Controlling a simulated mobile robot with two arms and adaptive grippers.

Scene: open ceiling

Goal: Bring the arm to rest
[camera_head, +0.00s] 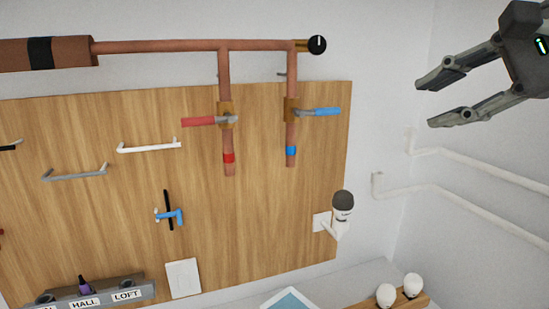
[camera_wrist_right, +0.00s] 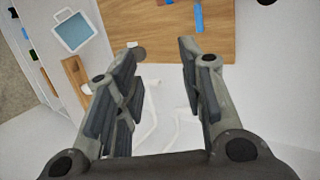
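My right gripper (camera_head: 426,104) shows at the upper right of the head view. Its two fingers are spread apart with nothing between them. It stands in front of the white walls near the corner, right of the wooden panel and apart from it. In the right wrist view the fingers of my right gripper (camera_wrist_right: 157,62) are also apart and empty, with the panel and white wall beyond. My left gripper is in neither view.
The wooden panel (camera_head: 255,215) bears copper pipes (camera_head: 170,46) with a red lever (camera_head: 200,121) and a blue lever (camera_head: 322,112). White pipes (camera_head: 480,170) run along the right wall. A grey-topped holder (camera_head: 342,205) sits at the panel's lower right. A labelled rack (camera_head: 85,300) stands lower left.

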